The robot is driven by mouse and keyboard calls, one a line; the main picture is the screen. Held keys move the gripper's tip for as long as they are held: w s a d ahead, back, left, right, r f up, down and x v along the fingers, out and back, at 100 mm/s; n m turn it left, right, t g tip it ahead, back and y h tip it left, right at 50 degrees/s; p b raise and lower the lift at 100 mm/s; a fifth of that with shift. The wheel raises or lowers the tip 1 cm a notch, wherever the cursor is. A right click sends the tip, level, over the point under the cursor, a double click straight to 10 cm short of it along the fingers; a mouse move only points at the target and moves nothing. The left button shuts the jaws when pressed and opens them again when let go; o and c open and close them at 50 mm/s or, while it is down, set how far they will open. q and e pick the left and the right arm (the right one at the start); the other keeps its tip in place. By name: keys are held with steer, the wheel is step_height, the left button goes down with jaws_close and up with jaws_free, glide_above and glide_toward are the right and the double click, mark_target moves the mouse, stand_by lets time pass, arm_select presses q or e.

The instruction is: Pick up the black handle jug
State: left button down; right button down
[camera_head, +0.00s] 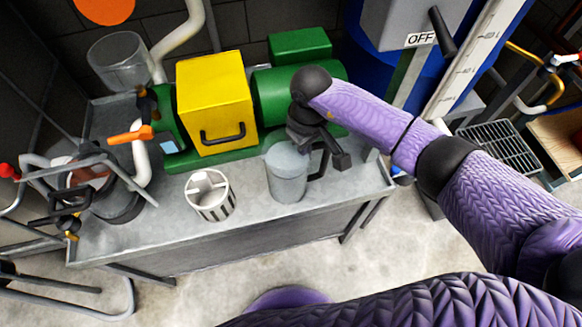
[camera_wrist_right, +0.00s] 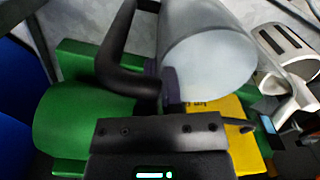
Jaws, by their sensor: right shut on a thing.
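My right gripper (camera_head: 318,148) reaches down from above at the jug's right side. In the wrist view its fingertips (camera_wrist_right: 161,85) are closed on the handle, close to the jug wall. Whether the jug's base touches the bench is not clear. My left gripper is not in view.
A white slotted filter cup (camera_head: 210,195) stands left of the jug on the metal bench (camera_head: 262,207). A yellow box (camera_head: 213,95) and green pump housing (camera_head: 275,95) stand behind. A clear bowl (camera_head: 119,62) and pipework are at left. A blue barrel (camera_head: 410,75) is at back right.

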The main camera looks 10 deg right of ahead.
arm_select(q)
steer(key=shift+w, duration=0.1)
arm_select(e)
steer(key=shift+d, duration=0.1)
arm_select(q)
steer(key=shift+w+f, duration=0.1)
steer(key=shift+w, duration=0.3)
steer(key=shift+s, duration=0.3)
